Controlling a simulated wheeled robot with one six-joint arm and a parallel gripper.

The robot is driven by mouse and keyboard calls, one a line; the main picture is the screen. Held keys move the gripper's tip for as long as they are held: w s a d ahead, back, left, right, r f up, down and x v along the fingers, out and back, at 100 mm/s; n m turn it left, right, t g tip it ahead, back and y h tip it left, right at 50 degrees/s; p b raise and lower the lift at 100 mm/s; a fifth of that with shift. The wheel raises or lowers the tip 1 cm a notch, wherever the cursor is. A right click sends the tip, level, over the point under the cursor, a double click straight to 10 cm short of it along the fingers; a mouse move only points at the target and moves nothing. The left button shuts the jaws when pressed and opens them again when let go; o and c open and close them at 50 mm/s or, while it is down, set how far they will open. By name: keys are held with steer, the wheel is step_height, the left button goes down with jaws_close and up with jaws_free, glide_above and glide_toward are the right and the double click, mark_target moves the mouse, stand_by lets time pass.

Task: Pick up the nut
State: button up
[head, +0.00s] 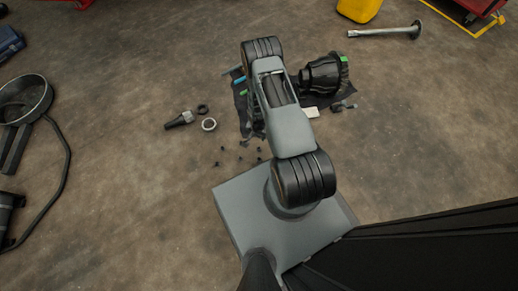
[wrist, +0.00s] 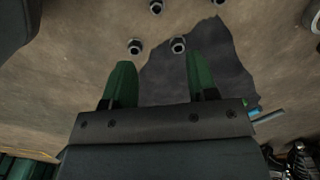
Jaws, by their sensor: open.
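Several small dark nuts or bolts lie scattered on the floor; the frames do not show which one is the task's nut. In the wrist view, one nut (wrist: 178,45) lies just beyond the right fingertip, at the edge of a dark cloth, and another nut (wrist: 135,46) lies just beyond the left fingertip. A third nut (wrist: 156,6) is farther off near the top edge. My gripper (wrist: 159,62) has two green fingers spread apart with nothing between them. In the head view the small pieces (head: 241,157) lie left of my arm, which hides my gripper.
A dark cloth (wrist: 165,85) lies under the gripper. A large black part (head: 322,75) stands right of my arm. A light ring (head: 209,124) and a dark cylindrical tool (head: 179,120) lie to the left. A round pan-like part (head: 24,98) is at far left. Bare floor lies between.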

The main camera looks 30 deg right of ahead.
steer(key=b, duration=0.4)
glide_above(258, 151)
steer(key=f, duration=0.9)
steer(key=shift+w+d, duration=0.25)
steer(key=shift+d, duration=0.05)
steer(key=shift+f+b, duration=1.75)
steer(key=shift+f, duration=1.25)
steer(key=c, duration=0.8)
steer(key=shift+r, duration=0.15)
steer(key=shift+c, duration=0.2)
